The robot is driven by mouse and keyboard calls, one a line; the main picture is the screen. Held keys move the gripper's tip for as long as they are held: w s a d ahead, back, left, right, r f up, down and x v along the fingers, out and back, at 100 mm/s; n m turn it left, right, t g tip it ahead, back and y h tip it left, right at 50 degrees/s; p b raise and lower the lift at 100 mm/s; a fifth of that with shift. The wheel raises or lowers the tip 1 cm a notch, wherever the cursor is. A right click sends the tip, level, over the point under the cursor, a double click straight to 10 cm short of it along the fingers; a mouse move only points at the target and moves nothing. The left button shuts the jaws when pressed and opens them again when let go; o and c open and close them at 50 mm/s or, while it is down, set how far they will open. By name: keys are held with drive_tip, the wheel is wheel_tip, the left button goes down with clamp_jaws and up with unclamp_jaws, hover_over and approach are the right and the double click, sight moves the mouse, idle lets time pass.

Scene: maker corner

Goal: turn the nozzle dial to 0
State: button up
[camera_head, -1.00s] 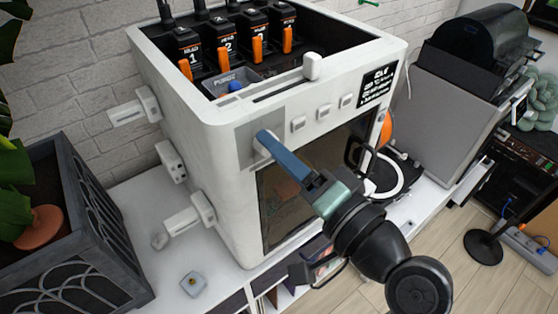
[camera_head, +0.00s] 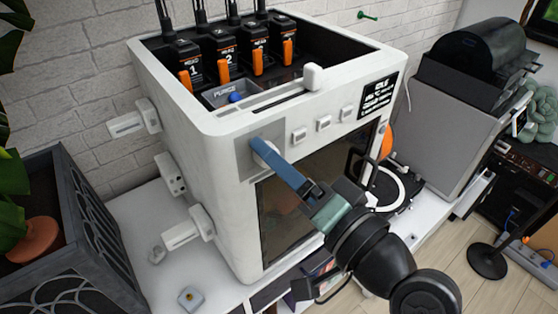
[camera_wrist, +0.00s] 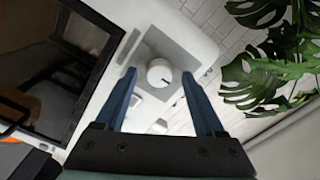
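The nozzle dial looks to be the round white knob (camera_wrist: 160,72) on a grey square panel (camera_wrist: 172,50) at the front left corner of the white printer (camera_head: 225,190). My gripper (camera_wrist: 158,74) is open. In the wrist view its two blue fingers stand on either side of the knob, with a visible gap on each side. In the head view the fingers (camera_head: 258,146) point at the panel and hide most of the knob (camera_head: 257,158). A small dark mark shows on the knob's face, but I cannot read any number.
Several small white buttons (camera_head: 323,123) sit right of the panel, above the dark printer door (camera_head: 300,200). White brackets (camera_head: 183,231) stick out from the printer's left side. A planter (camera_head: 75,235) stands at the left, with leaves (camera_wrist: 265,80) showing in the wrist view.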

drive_tip(key=shift+d, duration=0.1)
drive_tip(key=b+v, duration=0.2)
drive_tip(key=v, duration=1.1)
drive_tip(key=shift+w, duration=0.1)
